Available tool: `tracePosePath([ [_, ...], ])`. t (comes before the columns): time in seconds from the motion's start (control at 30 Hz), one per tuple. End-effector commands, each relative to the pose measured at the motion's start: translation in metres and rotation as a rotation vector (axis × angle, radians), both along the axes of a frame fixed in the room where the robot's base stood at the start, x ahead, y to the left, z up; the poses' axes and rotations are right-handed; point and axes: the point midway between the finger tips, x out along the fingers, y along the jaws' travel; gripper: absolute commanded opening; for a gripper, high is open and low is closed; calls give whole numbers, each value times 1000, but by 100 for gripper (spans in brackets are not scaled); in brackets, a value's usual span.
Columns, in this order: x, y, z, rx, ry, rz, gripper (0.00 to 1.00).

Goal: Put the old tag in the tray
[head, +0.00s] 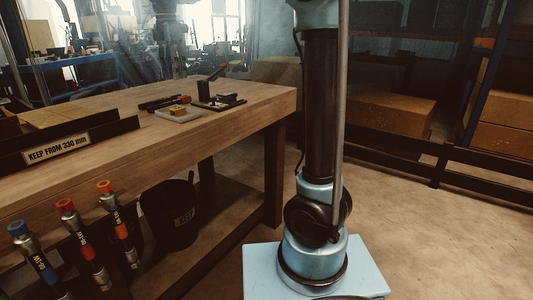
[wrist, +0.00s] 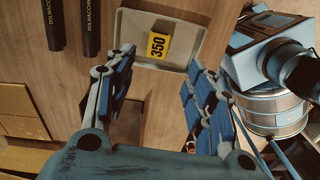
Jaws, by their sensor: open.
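A yellow tag marked 350 (wrist: 157,42) lies inside a pale shallow tray (wrist: 192,57) in the wrist view. I see no other loose tag, and cannot tell from its look whether this is the old one. In the head view the tray (head: 178,117) is on the wooden bench with a small yellow thing (head: 178,110) in it. My gripper (wrist: 162,62) is open and empty in the wrist view. Its fingers are spread on either side below the tag, apart from it. My gripper is not clearly seen in the head view.
Two dark cylinders (wrist: 90,28) marked DOLMACCHI lie left of the tray. A black tool with a lever (head: 212,90) stands behind it on the bench (head: 240,98). A KEEP FROM 330 mm sign (head: 57,149) is on the black rack. A black bin (head: 172,212) stands under the bench.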

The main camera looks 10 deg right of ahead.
Motion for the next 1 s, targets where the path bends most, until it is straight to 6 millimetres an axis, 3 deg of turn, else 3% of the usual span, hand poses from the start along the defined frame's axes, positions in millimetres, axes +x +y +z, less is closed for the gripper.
tracePosePath([
  [0.17, -2, -50, -11, 10, -13, -179, 49],
  [0.47, -30, -172, -55, 40, -44, -680, 49],
  [0.7, -70, -255, -105, 71, -66, -1082, 49],
  [1.0, -136, -336, -185, 118, -90, -1583, 49],
])
